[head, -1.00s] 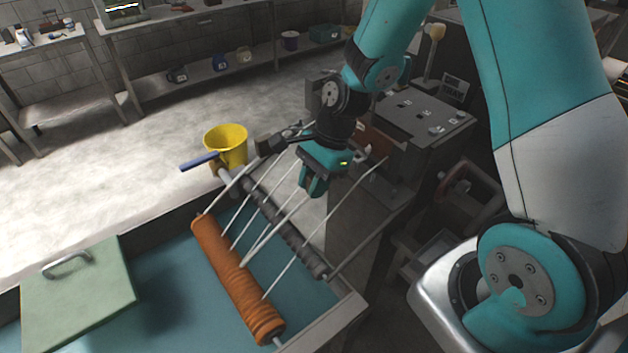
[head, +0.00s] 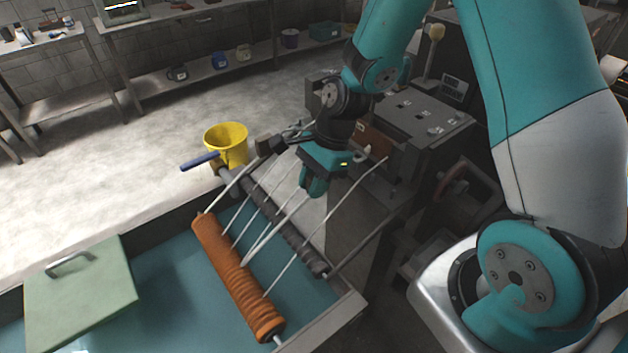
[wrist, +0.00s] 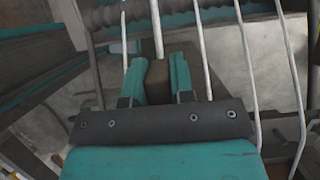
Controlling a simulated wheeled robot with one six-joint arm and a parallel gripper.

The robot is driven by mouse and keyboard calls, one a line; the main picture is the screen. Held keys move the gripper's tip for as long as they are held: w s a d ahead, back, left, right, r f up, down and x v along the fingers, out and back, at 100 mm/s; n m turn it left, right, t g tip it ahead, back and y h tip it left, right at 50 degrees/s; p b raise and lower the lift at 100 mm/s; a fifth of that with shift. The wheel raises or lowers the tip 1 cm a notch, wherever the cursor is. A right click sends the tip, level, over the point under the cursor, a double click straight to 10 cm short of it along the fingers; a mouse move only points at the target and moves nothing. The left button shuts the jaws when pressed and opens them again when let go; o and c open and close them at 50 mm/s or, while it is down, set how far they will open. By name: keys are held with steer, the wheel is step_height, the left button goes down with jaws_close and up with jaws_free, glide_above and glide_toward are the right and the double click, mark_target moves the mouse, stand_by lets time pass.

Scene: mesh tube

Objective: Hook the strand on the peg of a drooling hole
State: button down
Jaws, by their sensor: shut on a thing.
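My gripper (head: 314,190) is above the far side of the trough and points down. It is shut on a pale strand (wrist: 157,28), which runs from between its fingers in the wrist view. The fingers (wrist: 157,72) have a brown block-like shape between them that I cannot identify. In the head view the held strand (head: 272,235) slants down to the ribbed orange roller (head: 235,275). Several other pale strands (head: 320,222) rise from the roller across the dark grooved bar (head: 285,232). I cannot make out a drooling hole or its peg.
The trough holds teal liquid (head: 165,300), with a green lid (head: 80,295) at left. A yellow bucket (head: 226,142) stands behind the trough's far end. A grey machine with a control panel (head: 415,115) is just right of my gripper. Open floor (head: 80,185) lies left.

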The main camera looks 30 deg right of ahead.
steer(key=shift+f+b, duration=0.9)
steer(key=shift+f, duration=0.7)
stand_by(1.2)
steer(key=c, duration=0.9)
jaws_free()
steer(key=b+v, duration=0.1)
steer(key=v, duration=1.6)
steer(key=shift+r+b, duration=0.25)
steer(key=shift+b, duration=0.15)
steer(key=s+a+n+b, duration=0.2)
steer(key=s+a+n, duration=0.4)
steer(key=s+n, duration=0.3)
steer(key=s+a+n+b, duration=0.2)
steer(key=s+a+n, duration=0.5)
steer(key=n, duration=0.7)
steer(key=shift+s+a+f+t, duration=0.2)
steer(key=shift+s+t, duration=0.2)
steer(key=shift+s, duration=0.75)
